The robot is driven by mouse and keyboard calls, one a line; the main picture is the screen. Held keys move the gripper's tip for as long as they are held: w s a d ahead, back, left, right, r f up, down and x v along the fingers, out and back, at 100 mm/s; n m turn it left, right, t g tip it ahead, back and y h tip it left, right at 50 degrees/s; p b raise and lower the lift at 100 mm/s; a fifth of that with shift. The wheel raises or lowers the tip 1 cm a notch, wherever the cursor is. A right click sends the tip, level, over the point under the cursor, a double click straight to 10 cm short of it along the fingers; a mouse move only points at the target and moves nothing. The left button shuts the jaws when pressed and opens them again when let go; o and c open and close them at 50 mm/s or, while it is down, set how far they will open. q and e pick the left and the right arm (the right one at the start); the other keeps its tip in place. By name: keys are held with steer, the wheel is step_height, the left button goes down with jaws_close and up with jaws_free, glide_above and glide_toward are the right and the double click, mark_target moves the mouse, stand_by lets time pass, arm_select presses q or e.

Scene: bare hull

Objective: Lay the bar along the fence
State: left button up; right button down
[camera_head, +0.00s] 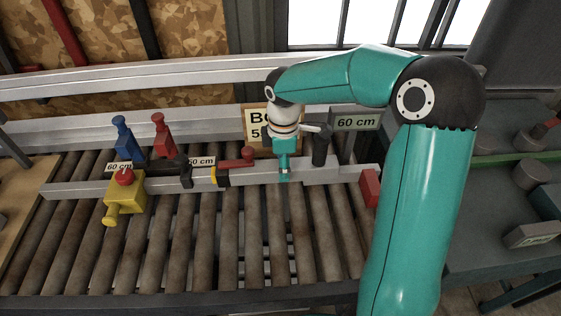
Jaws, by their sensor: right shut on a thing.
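A long pale grey metal bar (325,172) runs left to right across the rollers, slightly slanted, its right end higher in the picture. My right gripper (284,172) comes down from above and is shut on the bar right of its middle. The fence seems to be the grey rail (220,121) behind the rollers; a strip of rollers shows between it and the bar at the left. I cannot tell whether the bar touches the rollers. My left gripper is not in view.
A yellow clamp (125,200), a blue one (124,138) and a red one (162,135) stand at the left. A red block (370,188) is by the bar's right end. A sign (356,122) reads "60 cm". The front rollers (200,250) are clear.

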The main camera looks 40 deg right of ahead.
mark_target(303, 163)
steer(key=shift+f+b, duration=0.3)
steer(key=shift+f, duration=0.1)
steer(key=shift+f+b, duration=2.85)
steer(key=shift+f, duration=0.75)
steer(key=shift+s+d, duration=1.6)
steer(key=shift+d, duration=0.3)
steer(key=shift+c, duration=2.3)
jaws_free()
step_height(303, 163, up, 12)
steer(key=shift+f, duration=0.1)
